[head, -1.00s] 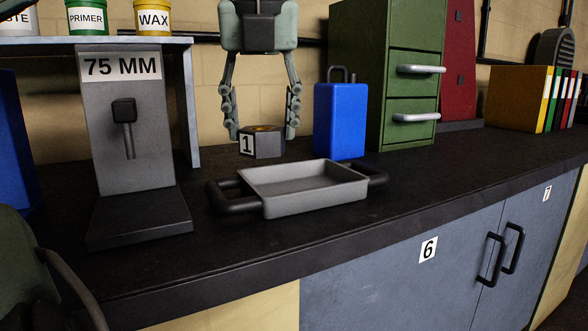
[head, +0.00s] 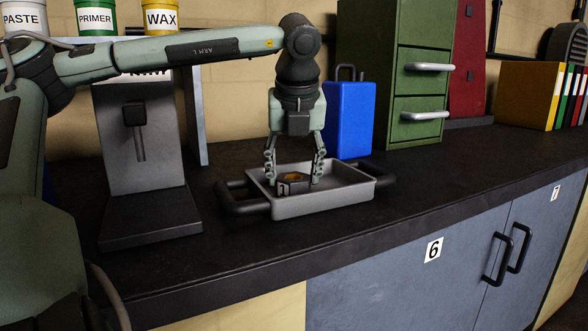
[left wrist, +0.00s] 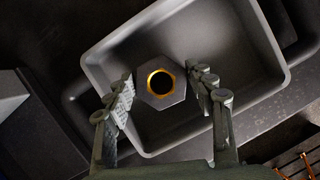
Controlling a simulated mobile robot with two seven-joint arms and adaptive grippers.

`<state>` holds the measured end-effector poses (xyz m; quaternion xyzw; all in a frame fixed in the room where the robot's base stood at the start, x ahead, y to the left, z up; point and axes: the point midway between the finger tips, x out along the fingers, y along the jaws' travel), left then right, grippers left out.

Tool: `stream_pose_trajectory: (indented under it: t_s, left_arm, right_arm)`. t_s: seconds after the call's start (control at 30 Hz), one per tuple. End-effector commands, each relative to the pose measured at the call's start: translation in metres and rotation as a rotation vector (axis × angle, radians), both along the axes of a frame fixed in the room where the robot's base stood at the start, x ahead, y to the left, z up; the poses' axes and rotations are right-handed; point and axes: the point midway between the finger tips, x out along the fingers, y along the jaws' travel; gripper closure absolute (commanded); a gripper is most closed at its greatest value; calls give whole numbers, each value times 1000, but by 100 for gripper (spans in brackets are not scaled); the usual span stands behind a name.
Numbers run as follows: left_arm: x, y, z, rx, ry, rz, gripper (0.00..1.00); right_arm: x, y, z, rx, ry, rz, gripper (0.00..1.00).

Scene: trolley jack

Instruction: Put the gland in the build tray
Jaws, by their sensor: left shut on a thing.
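The gland (head: 296,188) is a dark hexagonal block with a gold ring on top and a white label reading 1. It is inside the build tray (head: 325,202), a shallow grey tray with black handles on the bench. My left gripper (head: 293,179) points down into the tray, shut on the gland with a finger on either side. In the left wrist view the gland (left wrist: 174,98) shows between the fingers over the tray floor (left wrist: 240,50). The tray's front wall partly hides its lower edge, so I cannot tell whether it touches the floor. My right gripper is not in view.
A grey 75 MM stand (head: 150,215) is left of the tray. A blue can (head: 347,120) stands close behind it, with a green drawer cabinet (head: 385,75) further right.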

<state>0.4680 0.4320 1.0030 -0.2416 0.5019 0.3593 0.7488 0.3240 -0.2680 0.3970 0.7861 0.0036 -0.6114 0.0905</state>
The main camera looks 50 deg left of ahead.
Motion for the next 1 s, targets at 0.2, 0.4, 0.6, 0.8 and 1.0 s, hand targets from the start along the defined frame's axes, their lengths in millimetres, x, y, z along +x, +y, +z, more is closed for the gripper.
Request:
stream_pose_trajectory:
  t_s: [0.2, 0.4, 0.6, 0.8, 1.0]
  left_arm:
    - [1, 0, 1, 2, -5, 1, 100]
    - [0, 0, -1, 1, -2, 1, 41]
    - [0, 0, -1, 1, -2, 1, 25]
    - [0, 0, -1, 1, -2, 1, 25]
    - [-2, -3, 12, 5, -5, 1, 25]
  right_arm:
    - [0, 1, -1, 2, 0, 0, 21]
    - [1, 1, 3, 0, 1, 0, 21]
    - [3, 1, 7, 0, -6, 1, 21]
    - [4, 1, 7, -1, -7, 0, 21]
    - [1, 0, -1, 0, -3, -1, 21]
